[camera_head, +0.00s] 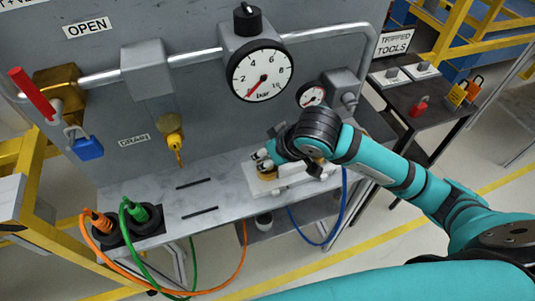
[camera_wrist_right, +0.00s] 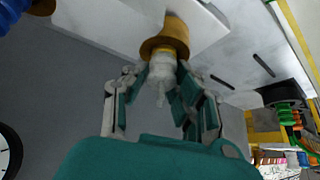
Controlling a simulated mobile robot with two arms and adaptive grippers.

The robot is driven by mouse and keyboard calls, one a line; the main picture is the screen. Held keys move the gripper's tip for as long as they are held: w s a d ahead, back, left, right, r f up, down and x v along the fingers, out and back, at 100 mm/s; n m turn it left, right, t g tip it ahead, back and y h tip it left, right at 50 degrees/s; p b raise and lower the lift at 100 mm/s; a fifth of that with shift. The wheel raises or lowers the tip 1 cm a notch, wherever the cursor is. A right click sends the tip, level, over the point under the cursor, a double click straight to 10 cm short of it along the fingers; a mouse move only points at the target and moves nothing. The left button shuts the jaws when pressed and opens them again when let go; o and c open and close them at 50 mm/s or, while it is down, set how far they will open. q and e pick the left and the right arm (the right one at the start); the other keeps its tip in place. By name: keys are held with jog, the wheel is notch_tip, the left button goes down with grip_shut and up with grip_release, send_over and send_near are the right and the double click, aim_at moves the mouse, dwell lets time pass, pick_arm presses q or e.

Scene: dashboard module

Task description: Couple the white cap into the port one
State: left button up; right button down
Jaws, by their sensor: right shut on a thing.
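My right gripper (camera_wrist_right: 160,84) is shut on the white cap (camera_wrist_right: 161,76), which shows between its fingers in the right wrist view. The cap is lined up against a brass port (camera_wrist_right: 172,38), with a thin yellow band between them. I cannot tell whether the cap is seated. In the head view the right gripper (camera_head: 266,158) is at the white block (camera_head: 256,189) on the bench, and a bit of brass port (camera_head: 268,175) shows under it. The cap is not clear there. Which port is port one cannot be read. My left gripper is not in view.
A gauge panel (camera_head: 190,90) stands behind the bench (camera_head: 165,192). Green (camera_head: 138,212) and orange (camera_head: 101,224) hose plugs sit at the bench's left end. A blue hose (camera_head: 325,240) hangs below. A dark side table (camera_head: 415,95) with padlocks stands right.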

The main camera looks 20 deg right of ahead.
jog(key=shift+s+f+b, duration=0.15)
jog(key=shift+f+b, duration=0.15)
jog(key=shift+f, duration=0.1)
dwell(0.6)
jog(key=shift+r, duration=0.1)
jog(key=shift+r+p, duration=0.3)
jog(key=shift+r, duration=0.2)
jog(key=shift+r+p, duration=1)
jog(key=shift+r, duration=1.55)
